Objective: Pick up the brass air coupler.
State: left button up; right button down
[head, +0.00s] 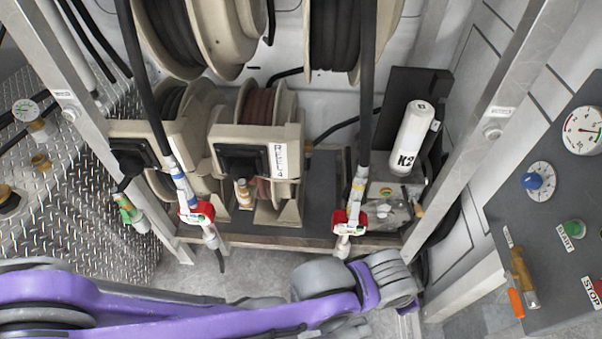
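A brass-coloured fitting (244,193) hangs at the front of the reel with the reddish-brown hose, below its black outlet. It looks like the air coupler, but it is small and I cannot be sure. My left arm comes in from the left across the bottom of the head view, purple and grey. It ends in a grey ribbed part below the right-hand red-handled nozzle, well to the right of and below the fitting. No gripper fingers show on it. My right gripper is not in view.
Red-handled nozzles (197,213) (349,221) hang on either side on black hoses. A green-banded fitting (130,212) hangs at left. A white K2 canister (411,138) stands behind. Metal posts flank the reels. A control panel (553,232) with a brass, orange-handled part (523,277) is at right.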

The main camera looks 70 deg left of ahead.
aim_at(246, 197)
jog(key=u, duration=3.1)
